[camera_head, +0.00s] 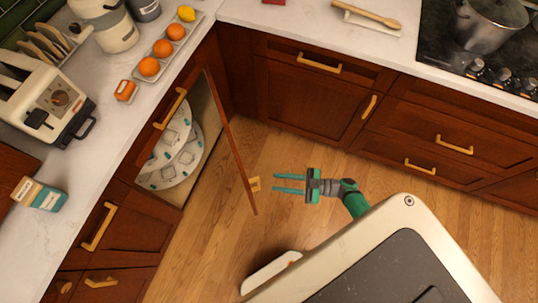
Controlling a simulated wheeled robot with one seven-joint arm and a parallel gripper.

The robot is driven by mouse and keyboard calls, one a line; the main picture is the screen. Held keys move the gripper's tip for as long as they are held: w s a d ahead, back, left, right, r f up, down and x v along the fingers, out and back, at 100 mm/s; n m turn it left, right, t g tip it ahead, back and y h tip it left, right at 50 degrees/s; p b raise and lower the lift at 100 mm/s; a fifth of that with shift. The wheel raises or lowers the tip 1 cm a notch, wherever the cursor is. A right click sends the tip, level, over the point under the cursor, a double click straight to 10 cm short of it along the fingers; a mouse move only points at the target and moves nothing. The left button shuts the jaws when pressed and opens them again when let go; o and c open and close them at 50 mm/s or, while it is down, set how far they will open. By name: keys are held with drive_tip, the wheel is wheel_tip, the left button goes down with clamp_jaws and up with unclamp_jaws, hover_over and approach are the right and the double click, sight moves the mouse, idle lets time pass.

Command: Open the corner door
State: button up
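The corner door (232,145) is a dark reddish-brown wooden panel. It stands ajar, swung out from the left cabinet run and seen nearly edge-on. Its brass-coloured handle (254,184) is near the door's free end, on the right face. The cabinet opening behind it shows patterned white plates (172,160). My gripper (276,183) is just right of the handle, with two teal fingers pointing left at it. The fingers are apart with nothing between them, and a small gap shows between fingertips and handle.
Wooden floor (300,240) is clear around my gripper. Drawers (430,140) line the right side. The left counter (110,150) holds a toaster (45,100), a tray of oranges (162,47) and small boxes. A pot (490,25) stands on the hob.

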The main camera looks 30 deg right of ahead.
drive_tip(key=v, duration=0.3)
drive_tip(key=shift+s+d, duration=0.25)
drive_tip(key=shift+s, duration=0.05)
idle(0.4)
